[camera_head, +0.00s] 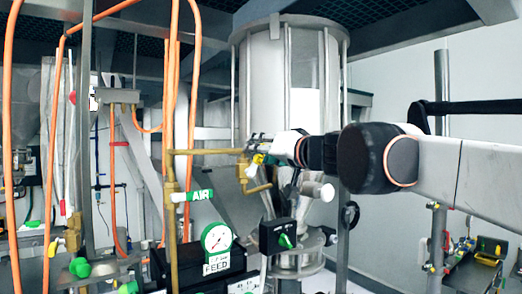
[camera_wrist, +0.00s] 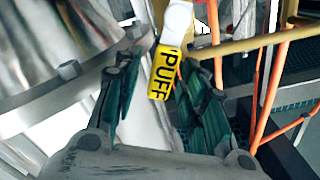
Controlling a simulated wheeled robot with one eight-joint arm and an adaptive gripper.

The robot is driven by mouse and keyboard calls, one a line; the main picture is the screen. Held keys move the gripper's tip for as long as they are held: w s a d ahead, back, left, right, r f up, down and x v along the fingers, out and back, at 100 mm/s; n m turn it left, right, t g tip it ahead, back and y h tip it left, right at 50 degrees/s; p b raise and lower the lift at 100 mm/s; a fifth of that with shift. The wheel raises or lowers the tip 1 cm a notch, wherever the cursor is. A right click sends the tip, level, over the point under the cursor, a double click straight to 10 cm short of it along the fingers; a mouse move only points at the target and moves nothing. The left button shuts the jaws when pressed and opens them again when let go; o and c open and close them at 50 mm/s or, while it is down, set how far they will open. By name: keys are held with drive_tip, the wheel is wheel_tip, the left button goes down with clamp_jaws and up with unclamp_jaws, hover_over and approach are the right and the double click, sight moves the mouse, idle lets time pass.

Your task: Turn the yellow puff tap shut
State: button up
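The yellow puff tap handle (camera_wrist: 165,72), lettered "PUFF", hangs below a white fitting on the brass pipe in the wrist view. It lies in the picture between the two green-padded fingers of my gripper (camera_wrist: 158,80). The fingers are apart, with a gap visible on the left of the handle; the right finger is close to its edge, and I cannot tell whether it touches. In the head view a small yellow part of the tap (camera_head: 258,158) shows at the end of the brass pipe, mostly hidden by my gripper (camera_head: 262,147).
The brass pipe (camera_head: 212,151) runs left to an upright pipe with a green AIR tag (camera_head: 199,195). A large metal and glass cylinder (camera_head: 290,75) stands behind. Orange hoses (camera_head: 170,80) hang at the left.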

clamp_jaws()
drive_tip(key=shift+w+d+f+m, duration=0.2)
drive_tip(key=shift+w+d+m, duration=0.1)
drive_tip(key=shift+m, duration=0.5)
unclamp_jaws()
drive_tip(key=shift+s, duration=0.1)
drive_tip(key=v, duration=1.2)
